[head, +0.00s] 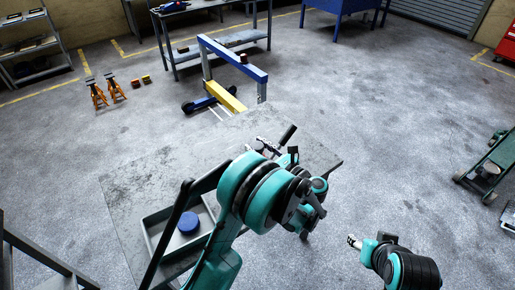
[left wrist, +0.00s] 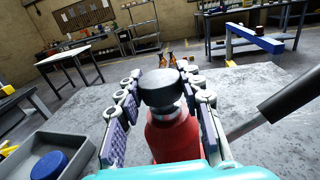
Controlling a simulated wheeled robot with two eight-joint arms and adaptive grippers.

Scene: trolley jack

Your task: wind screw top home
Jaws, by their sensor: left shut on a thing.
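A red bottle-shaped jack body (left wrist: 174,138) stands in the middle of the left wrist view. A silver neck and a round black screw top (left wrist: 163,88) are above it. My left gripper (left wrist: 160,92) has a finger on each side and is shut on the screw top. In the head view my left gripper (head: 268,147) is over the far right part of the grey table, where my own arm hides most of the jack. A black handle (left wrist: 290,95) sticks out to the right. My right gripper (head: 355,242) is off the table's right side; its jaw opening is unclear.
A grey tray (head: 151,232) with a blue round piece (head: 188,222) in it stands on the table (head: 125,190). Beyond it are a blue and yellow hoist (head: 235,60), orange stands (head: 105,92) and a workbench (head: 225,41).

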